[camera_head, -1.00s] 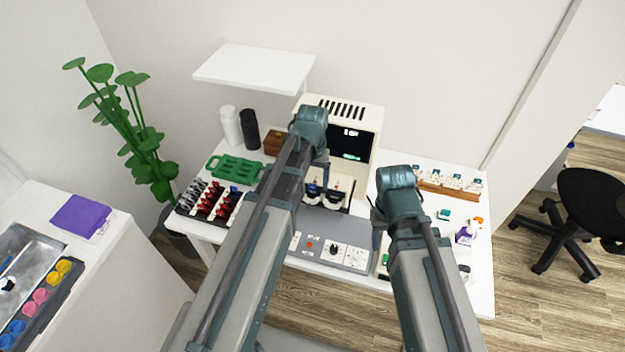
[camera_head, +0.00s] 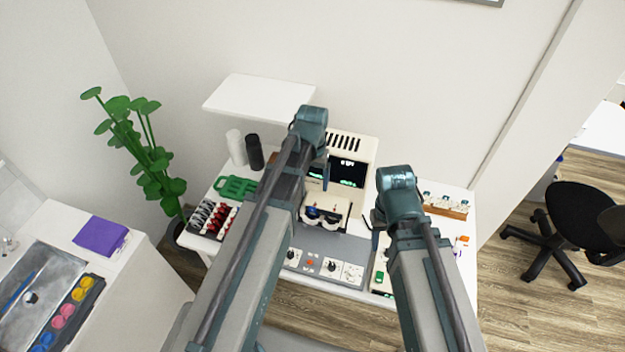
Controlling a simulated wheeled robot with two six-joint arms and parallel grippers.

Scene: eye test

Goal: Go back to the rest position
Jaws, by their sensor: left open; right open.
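My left arm reaches up over the white table, and its gripper (camera_head: 326,172) hangs beyond the wrist in front of the cream instrument (camera_head: 352,146). Only a thin part of that gripper shows; its jaws are open and I see nothing held. My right arm stands to the right of it, with its gripper (camera_head: 375,222) partly hidden behind the wrist. It is open, and I see nothing held. I cannot tell how high either gripper is above the table.
A grey control panel (camera_head: 325,252) lies on the table between the arms. A white shelf (camera_head: 260,97) juts from the wall. A plant (camera_head: 150,160) and office chair (camera_head: 580,215) flank the table.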

